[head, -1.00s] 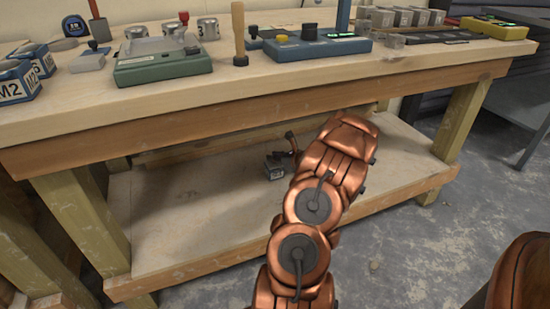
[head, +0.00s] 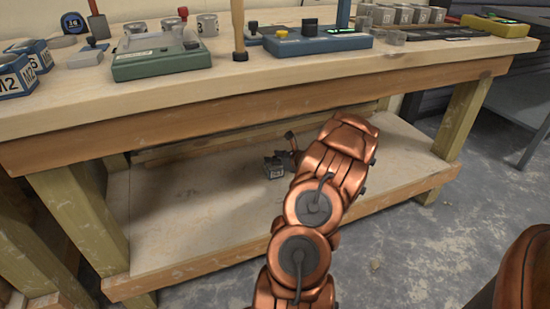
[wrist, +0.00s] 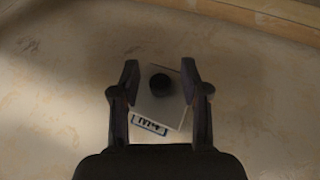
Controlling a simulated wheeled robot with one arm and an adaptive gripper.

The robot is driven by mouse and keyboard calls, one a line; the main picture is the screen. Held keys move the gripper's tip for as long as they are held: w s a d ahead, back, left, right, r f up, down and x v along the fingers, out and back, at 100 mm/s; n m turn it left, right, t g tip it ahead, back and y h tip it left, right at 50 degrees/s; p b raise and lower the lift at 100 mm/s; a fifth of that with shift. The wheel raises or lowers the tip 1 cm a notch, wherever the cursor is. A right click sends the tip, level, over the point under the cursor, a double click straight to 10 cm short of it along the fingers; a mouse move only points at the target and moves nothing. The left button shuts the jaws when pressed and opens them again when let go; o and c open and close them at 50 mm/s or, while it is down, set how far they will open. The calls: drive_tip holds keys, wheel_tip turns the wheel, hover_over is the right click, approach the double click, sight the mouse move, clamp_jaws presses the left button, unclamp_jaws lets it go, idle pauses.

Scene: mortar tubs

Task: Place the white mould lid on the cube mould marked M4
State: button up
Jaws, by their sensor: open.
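The cube mould marked M4 (wrist: 150,126) is on the lower shelf, its label showing at its near side in the wrist view. The white mould lid (wrist: 171,112) appears as a pale square plate with a black knob (wrist: 161,84), over the mould and slightly turned. I cannot tell if it is fully seated. My gripper (wrist: 160,72) is open, one finger on each side of the knob, with gaps between.
The lower shelf (head: 190,210) is bare around the mould. The bench top (head: 130,97) above holds a green device (head: 160,65), a blue device (head: 318,45), an M2 box (head: 14,78) and several grey cubes. Wooden legs (head: 75,215) stand at both sides.

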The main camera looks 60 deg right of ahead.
drive_tip(key=shift+r, duration=0.15)
drive_tip(key=shift+r+p, duration=0.55)
drive_tip(key=shift+p, duration=0.4)
drive_tip(key=p+v, duration=0.2)
drive_tip(key=v, duration=1)
drive_tip(key=shift+p, duration=0.4)
